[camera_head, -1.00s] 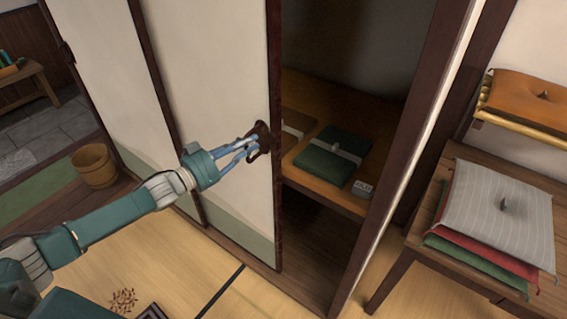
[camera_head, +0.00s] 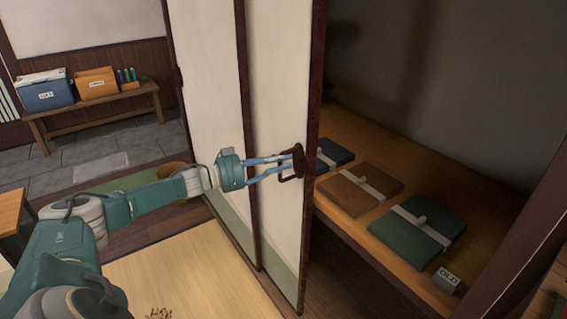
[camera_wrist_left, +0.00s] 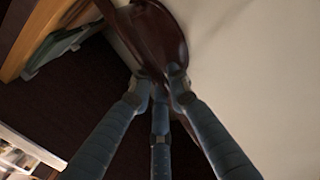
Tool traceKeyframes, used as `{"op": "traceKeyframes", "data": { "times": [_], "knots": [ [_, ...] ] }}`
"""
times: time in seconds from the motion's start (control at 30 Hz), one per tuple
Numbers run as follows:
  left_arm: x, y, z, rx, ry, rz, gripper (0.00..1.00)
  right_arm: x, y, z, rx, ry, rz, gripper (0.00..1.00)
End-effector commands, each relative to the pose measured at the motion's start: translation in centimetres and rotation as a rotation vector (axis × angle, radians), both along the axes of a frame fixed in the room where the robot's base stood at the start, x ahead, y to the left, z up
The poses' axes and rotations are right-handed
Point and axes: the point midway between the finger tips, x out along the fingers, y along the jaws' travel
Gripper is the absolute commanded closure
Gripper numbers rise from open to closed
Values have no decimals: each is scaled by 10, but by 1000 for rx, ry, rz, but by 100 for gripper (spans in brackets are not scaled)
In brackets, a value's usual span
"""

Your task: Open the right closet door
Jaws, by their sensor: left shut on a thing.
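The right closet door (camera_head: 277,92) is a cream sliding panel with a dark wooden frame. It stands slid to the left, and the closet to its right is open. A dark brown handle (camera_head: 297,162) sits near the door's right edge. My left gripper (camera_head: 286,166) is shut on this handle. In the left wrist view the fingers (camera_wrist_left: 160,82) close around the lower part of the brown handle (camera_wrist_left: 158,35), in front of the cream panel (camera_wrist_left: 255,70). My right gripper is not in view.
A closet shelf (camera_head: 359,220) holds a navy bundle (camera_head: 335,152), a brown bundle (camera_head: 359,188), a green bundle (camera_head: 416,228) and a small grey label block (camera_head: 446,281). A bench (camera_head: 95,114) with a blue box (camera_head: 45,92) and an orange box (camera_head: 97,84) stands at the back left.

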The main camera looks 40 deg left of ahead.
Motion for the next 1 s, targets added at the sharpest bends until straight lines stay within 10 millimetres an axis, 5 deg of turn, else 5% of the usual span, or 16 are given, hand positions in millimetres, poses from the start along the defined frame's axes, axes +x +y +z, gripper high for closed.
{"op": "traceKeyframes", "data": {
  "times": [0.2,0.23,0.3,0.67,1.0],
  "knots": [
    [0,-1,-1,0,1,-2,100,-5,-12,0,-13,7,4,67],
    [0,-1,-1,0,1,-2,79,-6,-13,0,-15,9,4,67],
    [0,-1,-1,0,1,-1,66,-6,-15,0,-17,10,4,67],
    [-3,2,-1,1,3,1,66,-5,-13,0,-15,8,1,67],
    [-56,31,-4,5,10,0,66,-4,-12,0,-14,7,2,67]
  ]
}}
